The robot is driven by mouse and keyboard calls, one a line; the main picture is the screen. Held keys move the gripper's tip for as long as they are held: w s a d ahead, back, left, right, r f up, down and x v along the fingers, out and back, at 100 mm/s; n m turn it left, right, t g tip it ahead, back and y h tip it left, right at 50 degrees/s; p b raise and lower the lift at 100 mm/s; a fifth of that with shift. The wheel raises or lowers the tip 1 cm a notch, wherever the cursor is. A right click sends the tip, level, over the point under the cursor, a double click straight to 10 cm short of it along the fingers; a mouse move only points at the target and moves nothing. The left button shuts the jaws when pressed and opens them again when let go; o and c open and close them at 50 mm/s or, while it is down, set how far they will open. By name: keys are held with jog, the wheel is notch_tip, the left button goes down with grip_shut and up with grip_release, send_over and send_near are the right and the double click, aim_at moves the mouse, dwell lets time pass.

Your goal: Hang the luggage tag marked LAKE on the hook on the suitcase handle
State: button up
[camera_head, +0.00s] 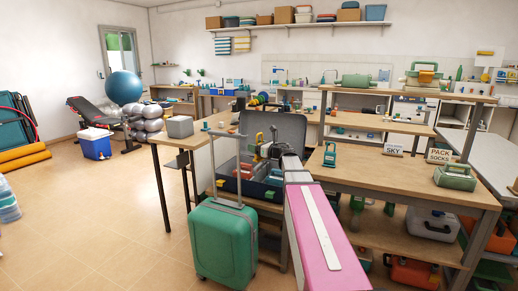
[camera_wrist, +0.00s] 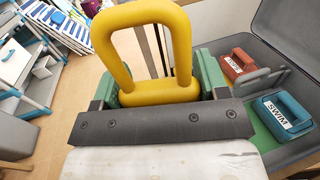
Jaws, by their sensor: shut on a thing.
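My gripper (camera_wrist: 166,92) is shut on a yellow luggage tag (camera_wrist: 140,22) with a tall loop. Its lettering is not visible, so I cannot read whether it says LAKE. In the head view my gripper (camera_head: 265,150) holds the tag (camera_head: 259,138) in front of an open grey case. The green suitcase (camera_head: 224,240) stands upright on the floor, left of my arm, with its handle (camera_head: 240,160) pulled up. A small green hook-like part (camera_head: 206,126) shows at the handle's top left. The held tag is apart from it, to its right.

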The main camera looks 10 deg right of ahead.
jog(key=w+a+f, duration=0.1)
jog(key=w+a, duration=0.3)
jog(key=a, duration=0.2)
jog(key=shift+w+a+f, duration=0.15)
jog(key=shift+w, duration=0.25)
dwell(0.8)
dwell(0.5)
jog(key=o, duration=1)
